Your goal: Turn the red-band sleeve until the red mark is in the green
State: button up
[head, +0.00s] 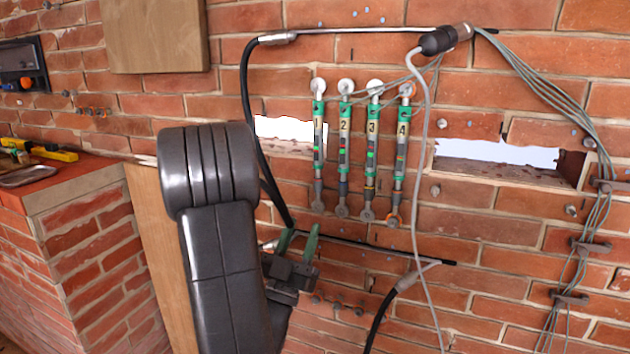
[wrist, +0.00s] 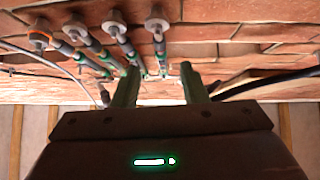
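Four upright numbered rods with green upper sleeves hang on the brick wall in the head view: rod 1 (head: 318,125), rod 2 (head: 344,125), rod 3 (head: 372,125) and rod 4 (head: 402,128). Their lower parts carry small coloured bands and marks; which sleeve has the red band is too small to tell surely. My gripper (head: 299,243) is below and left of the rods' lower ends, fingers pointing up. In the wrist view my gripper (wrist: 159,85) has its two green fingers apart, with nothing seen held.
A black bar (head: 380,247) runs across the wall below the rods. A black cable (head: 247,100) hangs left of them, a grey cable (head: 428,150) right. Wall openings show at both sides, including a right one (head: 500,160). A brick ledge (head: 85,185) stands left.

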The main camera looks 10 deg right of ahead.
aim_at(316, 190)
jog(key=p+x, duration=0.6)
jog(key=shift+d+r, duration=0.1)
jog(key=shift+r, duration=0.2)
jog(key=shift+x, duration=1.35)
jog(key=shift+w+f, duration=0.1)
jog(key=shift+f, duration=0.1)
grip_shut()
